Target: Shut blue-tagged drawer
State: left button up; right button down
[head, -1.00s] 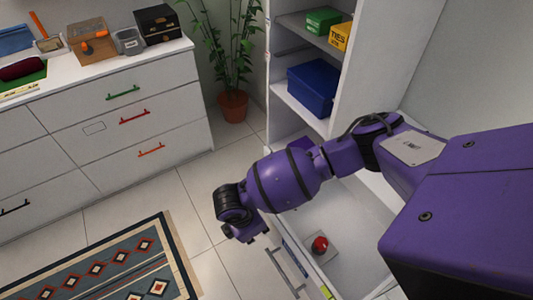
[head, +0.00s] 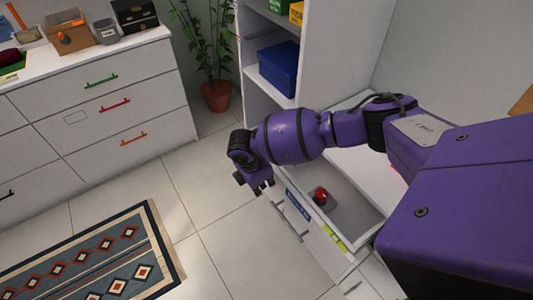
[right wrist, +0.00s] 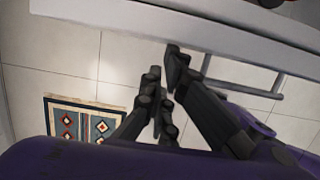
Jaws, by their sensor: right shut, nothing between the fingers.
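The blue-tagged drawer (head: 352,243) stands partly out of the white wardrobe, with a red-topped object (head: 320,196) inside. Its blue tag (head: 297,203) sits on the front near the left corner, above a bar handle (head: 292,222). My right gripper (head: 262,190) is shut and empty, at the left end of the drawer front. In the right wrist view, its fingertips (right wrist: 163,72) are close against the white front (right wrist: 190,30), beside the handle (right wrist: 243,75); I cannot tell whether they touch. My left gripper is not in view.
Yellow-green tags (head: 335,238) mark the front further right. A blue box (head: 279,67) stands on a wardrobe shelf. A potted plant (head: 215,96), a white dresser (head: 60,165) and a patterned rug (head: 95,262) lie to the left. The tiled floor between is clear.

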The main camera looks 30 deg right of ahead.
jog(key=d, duration=0.9)
jog(key=w+d, duration=0.1)
jog(key=d, duration=0.4)
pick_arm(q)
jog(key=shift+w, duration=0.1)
pick_arm(e)
jog(key=shift+w+d, duration=0.15)
jog(key=shift+d, duration=0.45)
